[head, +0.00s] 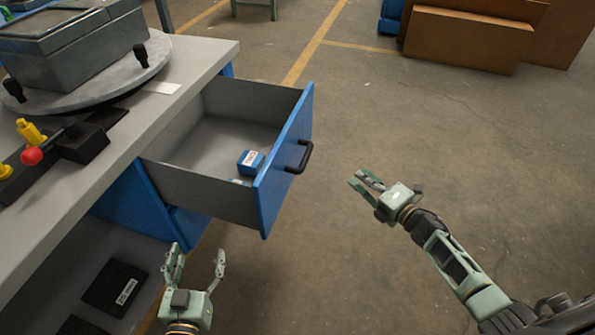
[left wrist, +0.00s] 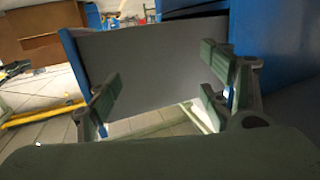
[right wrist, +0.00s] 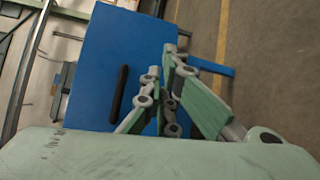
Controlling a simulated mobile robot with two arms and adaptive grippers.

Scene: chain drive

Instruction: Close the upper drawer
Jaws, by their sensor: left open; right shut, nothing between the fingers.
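The upper drawer (head: 200,185) is pulled out of the workbench, with a grey inside and a blue front carrying a black handle (head: 300,157). In the right wrist view the blue front (right wrist: 105,60) and its dark handle (right wrist: 118,93) face my fingers. My right gripper (head: 361,180) is shut and empty, to the right of the handle and apart from it. My left gripper (head: 197,262) is open and empty, in front of and below the drawer's near side. The left wrist view shows the drawer's grey side (left wrist: 150,65) beyond the open fingers.
A small blue box (head: 250,161) lies in the drawer. A lower drawer or shelf holds black boxes (head: 114,287). The benchtop (head: 190,60) carries a grey case on a round plate. The floor right of the drawer is clear; brown boxes (head: 468,38) stand far behind.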

